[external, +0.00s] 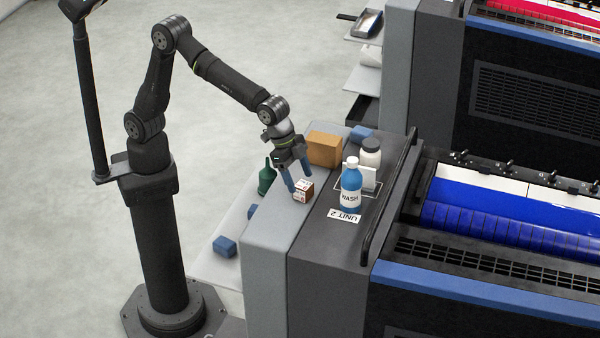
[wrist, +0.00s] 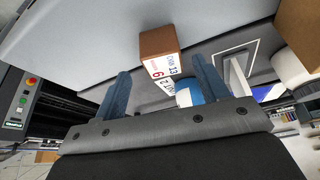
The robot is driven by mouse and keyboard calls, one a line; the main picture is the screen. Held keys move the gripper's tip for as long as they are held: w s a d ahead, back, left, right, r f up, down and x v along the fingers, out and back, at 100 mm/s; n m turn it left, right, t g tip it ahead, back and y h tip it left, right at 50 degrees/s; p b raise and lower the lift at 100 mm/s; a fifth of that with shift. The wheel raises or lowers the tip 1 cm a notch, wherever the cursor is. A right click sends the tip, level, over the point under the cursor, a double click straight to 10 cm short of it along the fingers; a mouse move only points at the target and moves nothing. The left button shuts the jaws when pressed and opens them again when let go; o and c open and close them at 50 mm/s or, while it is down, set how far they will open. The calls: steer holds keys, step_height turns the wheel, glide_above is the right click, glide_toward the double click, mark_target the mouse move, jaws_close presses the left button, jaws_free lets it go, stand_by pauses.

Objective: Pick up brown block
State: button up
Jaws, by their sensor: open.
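A small brown block (external: 304,186) with white printed labels on its sides sits on the grey top of the press unit. In the wrist view the brown block (wrist: 158,42) appears just beyond the fingertips, between their lines. My gripper (external: 299,184) points down with its blue fingers close to the block. The gripper (wrist: 160,66) is open and empty in the wrist view, its two fingers apart. I cannot tell whether a fingertip touches the block.
A larger tan box (external: 324,149) stands behind the block. A blue wash bottle (external: 351,188) and a white jar with a dark lid (external: 371,153) stand to the right. A green bottle (external: 267,177) and a blue block (external: 225,246) are to the left. A dark handrail (external: 391,195) runs along the right.

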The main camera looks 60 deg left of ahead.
mark_target(303, 184)
steer(key=x, duration=0.4)
steer(key=shift+w+a, duration=0.1)
steer(key=shift+w, duration=0.05)
steer(key=shift+r, duration=0.1)
steer(key=c, duration=1.1)
steer(key=shift+o, duration=0.2)
